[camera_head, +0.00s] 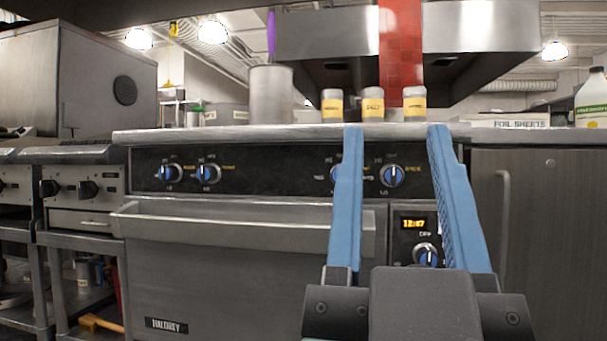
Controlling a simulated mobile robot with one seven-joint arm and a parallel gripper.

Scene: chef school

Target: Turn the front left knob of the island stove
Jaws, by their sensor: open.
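The island stove front (270,167) is a black strip with blue-and-silver knobs. At its left are a leftmost knob (168,173) and a second knob (208,173). Further right, one knob (335,174) is partly hidden behind my gripper's left finger. Another knob (392,176) shows between my two fingers. A lower knob (426,255) sits below a lit clock display. Most labels are too small to read. My gripper (396,129) is open and empty, with its blue fingers pointing ahead in front of the stove's right part. I see no contact with a knob.
An oven handle (240,223) juts out below the knobs. Spice jars (372,104) and a metal pot (270,94) stand on top. A second stove (85,188) is at the left, a cabinet (540,220) at the right. The space before the left knobs looks clear.

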